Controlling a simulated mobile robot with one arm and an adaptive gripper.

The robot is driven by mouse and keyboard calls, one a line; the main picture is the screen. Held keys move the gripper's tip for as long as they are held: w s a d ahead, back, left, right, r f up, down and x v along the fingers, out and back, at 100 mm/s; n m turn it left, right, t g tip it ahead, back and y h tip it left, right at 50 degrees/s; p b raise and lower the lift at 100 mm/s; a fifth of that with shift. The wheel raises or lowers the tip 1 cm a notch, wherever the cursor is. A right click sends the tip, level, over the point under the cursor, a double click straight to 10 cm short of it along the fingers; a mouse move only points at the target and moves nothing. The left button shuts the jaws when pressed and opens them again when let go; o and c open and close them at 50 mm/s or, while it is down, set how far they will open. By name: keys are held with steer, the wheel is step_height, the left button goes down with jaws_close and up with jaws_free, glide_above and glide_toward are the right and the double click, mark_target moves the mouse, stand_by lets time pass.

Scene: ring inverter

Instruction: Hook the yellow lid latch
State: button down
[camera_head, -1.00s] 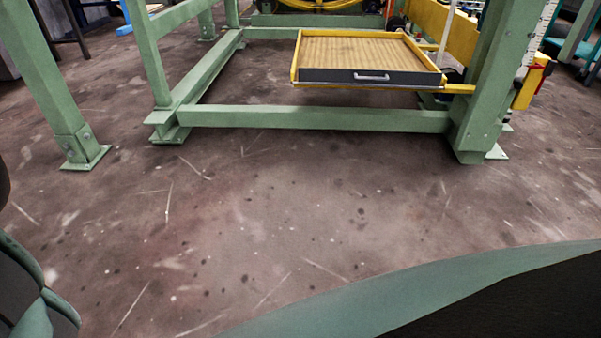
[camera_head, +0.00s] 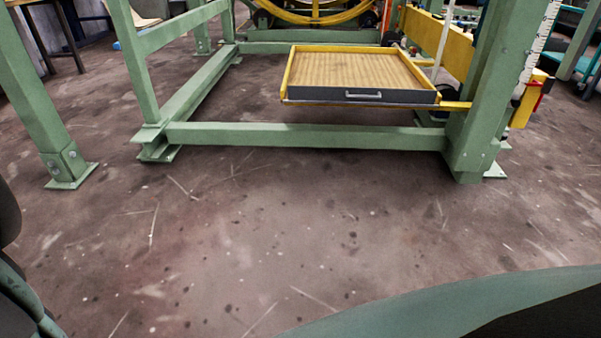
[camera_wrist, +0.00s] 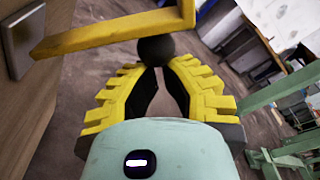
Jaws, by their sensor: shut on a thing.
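The yellow latch (camera_wrist: 110,32) is a bent bar across the top of the wrist view, running from a metal plate (camera_wrist: 20,38) on a brownish panel to an upright end at the right. A black ball knob (camera_wrist: 157,49) sits below the bar near that end. My gripper (camera_wrist: 157,68), with yellow ridged fingers, is closed at the tips on the knob's lower side. A gap shows between the fingers lower down. The head view shows neither my gripper nor this latch clearly.
In the head view a green steel frame (camera_head: 305,136) stands ahead, with a yellow-rimmed tray (camera_head: 390,97) inside it. A yellow wheel (camera_head: 310,16) is behind. The floor in front is clear. Green frame legs (camera_wrist: 285,100) show right in the wrist view.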

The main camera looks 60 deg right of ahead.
steer(key=shift+s+a+r+n, duration=0.1)
steer(key=shift+a+r+n, duration=0.4)
steer(key=shift+a+n, duration=0.1)
steer(key=shift+d, duration=0.1)
step_height(320, 180, down, 3)
steer(key=w+d+b, duration=0.2)
steer(key=p+v, duration=0.4)
steer(key=v, duration=0.6)
steer(key=shift+r, duration=0.15)
stand_by(0.4)
